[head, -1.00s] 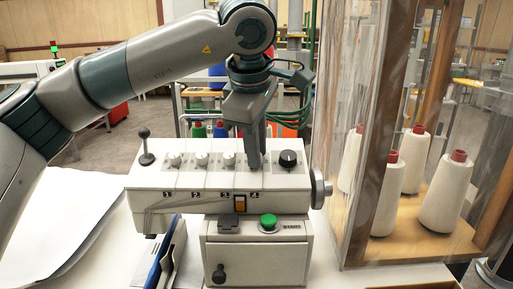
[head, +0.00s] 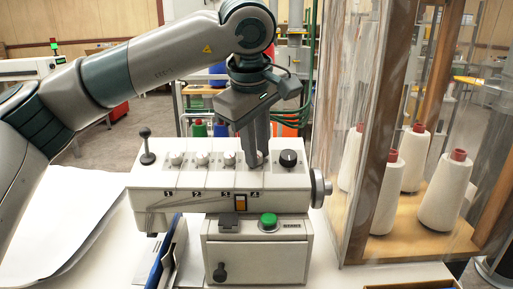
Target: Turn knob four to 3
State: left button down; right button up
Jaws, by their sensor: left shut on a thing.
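The white control box (head: 190,180) stands on the table with a row of small white knobs along its top, numbered on the front edge. Knob one (head: 177,158), knob two (head: 202,159) and knob three (head: 229,159) show clear of the gripper. My left gripper (head: 256,163) points down over the place of knob four, above the number 4, and is shut on knob four, which its fingers mostly hide. The knob's setting cannot be read. My right gripper is not in view.
A larger black knob (head: 288,159) sits close right of my left gripper. A black ball lever (head: 146,147) stands at the box's left end. A green button (head: 269,221) is below. A clear-walled cabinet with white thread cones (head: 447,193) stands on the right.

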pick_arm(q)
jog(key=c, duration=1.6)
grip_release()
